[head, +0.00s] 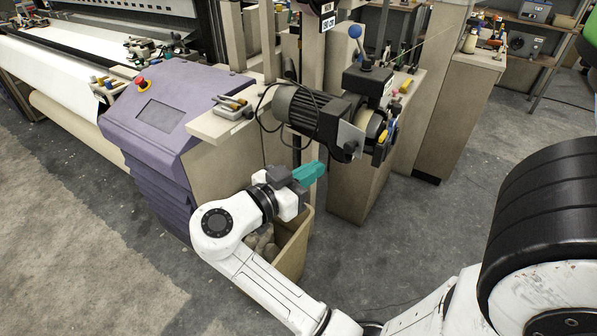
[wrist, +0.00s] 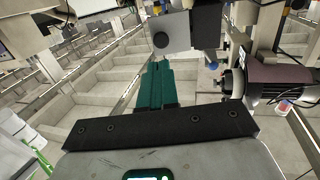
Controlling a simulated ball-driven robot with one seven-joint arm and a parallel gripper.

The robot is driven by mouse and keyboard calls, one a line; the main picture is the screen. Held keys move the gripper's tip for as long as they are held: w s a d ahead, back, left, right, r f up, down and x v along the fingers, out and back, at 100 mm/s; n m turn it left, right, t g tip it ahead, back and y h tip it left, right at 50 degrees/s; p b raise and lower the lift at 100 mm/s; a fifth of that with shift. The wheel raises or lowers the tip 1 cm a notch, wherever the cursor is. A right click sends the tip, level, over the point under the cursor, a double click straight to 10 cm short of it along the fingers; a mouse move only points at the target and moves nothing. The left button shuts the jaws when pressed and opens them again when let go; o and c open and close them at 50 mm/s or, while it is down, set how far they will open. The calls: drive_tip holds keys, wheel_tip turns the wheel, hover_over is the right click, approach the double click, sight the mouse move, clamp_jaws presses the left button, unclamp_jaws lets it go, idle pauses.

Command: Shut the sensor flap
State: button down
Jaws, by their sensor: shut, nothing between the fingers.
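A small grey square plate (head: 351,138), which looks like the sensor flap, stands out from the front of the dark motor unit (head: 312,108). In the wrist view, a grey plate with a dark round spot (wrist: 171,33) is just beyond my fingertips and appears to be the same plate. I cannot tell its exact angle. My gripper (head: 310,173) has teal fingers, shut and empty, below and left of the plate in the head view. In the wrist view the fingers (wrist: 158,78) point at the plate, with a gap that is hard to judge.
A purple loom console (head: 165,115) with a red button stands left. A beige ledge (head: 222,122) holds a small tool tray. An open bin (head: 293,250) stands below my gripper. A black cable loops beside the motor. Grey floor (head: 400,225) is clear at right.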

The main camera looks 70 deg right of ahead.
sight(348, 150)
drive_tip(key=p+x, duration=0.2)
drive_tip(key=x, duration=0.5)
drive_tip(key=shift+s+d+f+p, duration=0.1)
drive_tip(key=shift+s+d+p, duration=0.2)
drive_tip(key=shift+d, duration=0.25)
drive_tip(key=shift+f+b, duration=0.1)
drive_tip(key=shift+b, duration=0.2)
